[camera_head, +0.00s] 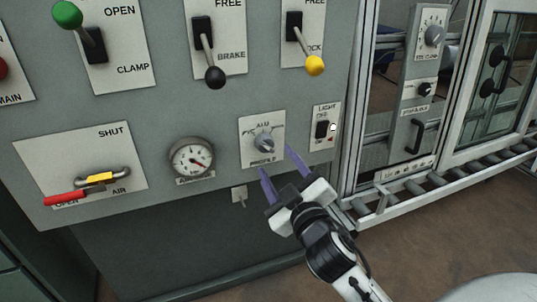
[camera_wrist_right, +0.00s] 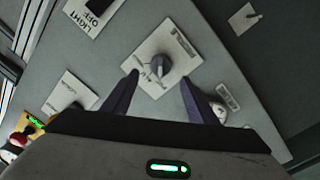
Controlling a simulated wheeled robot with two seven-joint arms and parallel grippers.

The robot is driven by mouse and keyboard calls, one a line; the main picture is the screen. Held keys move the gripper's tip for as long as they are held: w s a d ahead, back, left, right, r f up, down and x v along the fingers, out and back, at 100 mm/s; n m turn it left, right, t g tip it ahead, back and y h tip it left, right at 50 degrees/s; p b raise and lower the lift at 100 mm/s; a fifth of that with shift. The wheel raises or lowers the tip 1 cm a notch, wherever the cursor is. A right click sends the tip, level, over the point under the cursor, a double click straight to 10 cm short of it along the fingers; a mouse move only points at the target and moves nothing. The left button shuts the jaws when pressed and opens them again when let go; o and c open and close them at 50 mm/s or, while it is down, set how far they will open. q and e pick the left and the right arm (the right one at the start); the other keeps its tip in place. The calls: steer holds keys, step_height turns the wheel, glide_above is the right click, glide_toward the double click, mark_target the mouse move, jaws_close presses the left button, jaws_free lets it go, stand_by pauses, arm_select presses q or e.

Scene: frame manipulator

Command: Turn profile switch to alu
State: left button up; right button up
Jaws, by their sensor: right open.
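The profile switch (camera_head: 263,142) is a grey rotary knob on a white plate marked ALU at the top and PROFILE at the bottom, on the grey panel. It also shows in the right wrist view (camera_wrist_right: 158,65), ahead of and between the fingers. My right gripper (camera_head: 276,161) is open, its two purple fingers pointing up at the panel, just below and right of the knob. The right wrist view shows the fingers (camera_wrist_right: 160,98) apart with nothing between them. I cannot tell the knob's exact setting. My left gripper is not in view.
A light switch (camera_head: 322,130) sits right of the knob and a pressure gauge (camera_head: 191,158) left of it. Levers with black (camera_head: 215,77) and yellow (camera_head: 315,66) balls hang above. A red-handled air valve (camera_head: 88,186) is at lower left. A roller conveyor (camera_head: 450,173) stands right.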

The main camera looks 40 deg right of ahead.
mark_target(267, 149)
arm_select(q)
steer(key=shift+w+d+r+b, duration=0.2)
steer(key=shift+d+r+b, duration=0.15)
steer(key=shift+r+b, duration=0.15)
arm_select(e)
steer(key=x, duration=0.7)
steer(key=c, duration=1.1)
steer(key=shift+o, duration=0.2)
